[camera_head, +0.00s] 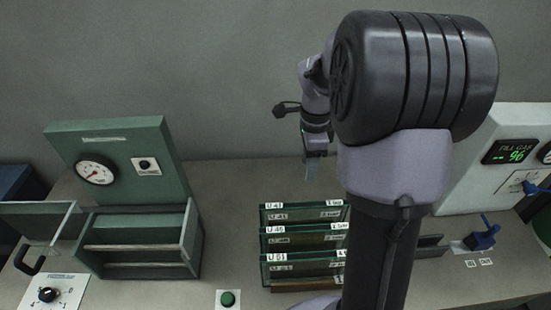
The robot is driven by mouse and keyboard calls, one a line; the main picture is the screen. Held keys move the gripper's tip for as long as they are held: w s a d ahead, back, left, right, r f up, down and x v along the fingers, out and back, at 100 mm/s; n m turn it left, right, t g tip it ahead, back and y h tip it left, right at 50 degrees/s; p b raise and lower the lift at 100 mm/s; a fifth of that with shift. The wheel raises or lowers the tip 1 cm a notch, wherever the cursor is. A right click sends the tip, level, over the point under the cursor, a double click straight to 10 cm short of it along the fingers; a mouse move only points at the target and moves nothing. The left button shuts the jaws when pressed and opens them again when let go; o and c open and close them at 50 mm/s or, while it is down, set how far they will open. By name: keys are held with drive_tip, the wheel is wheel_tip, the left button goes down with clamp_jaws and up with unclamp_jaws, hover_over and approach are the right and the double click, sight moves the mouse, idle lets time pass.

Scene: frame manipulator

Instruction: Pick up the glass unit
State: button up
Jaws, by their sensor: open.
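Several glass units stand upright in a row in a rack on the bench, with dark frames and small white labels. The rear unit (290,211), the middle unit (290,239) and the front unit (290,268) all show in the head view. My arm hides their right ends. Which one the task means I cannot tell. My gripper (312,176) hangs above and behind the rear unit, pointing down, apart from the glass. It is small here, and nothing shows between its fingers.
A green cabinet (120,160) with a gauge and an open slotted box (140,250) stands at left. A green button (228,298) lies in front. At right are a white gas-fill console (480,160) and a blue-handled clamp (482,238). The bench between box and rack is clear.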

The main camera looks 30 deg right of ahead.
drive_tip(key=b, duration=0.2)
approach(305, 204)
drive_tip(key=shift+s+a+f, duration=0.1)
drive_tip(key=shift+s+a, duration=0.05)
drive_tip(key=shift+a, duration=0.2)
wheel_tip(305, 204, down, 6)
drive_tip(key=shift+d+f+b, duration=0.15)
drive_tip(key=shift+b, duration=0.35)
wheel_tip(305, 204, down, 5)
drive_tip(key=shift+d+r+b, duration=0.1)
drive_tip(key=shift+d+b, duration=0.05)
drive_tip(key=shift+b, duration=0.3)
drive_tip(key=shift+r, duration=0.1)
clamp_jaws()
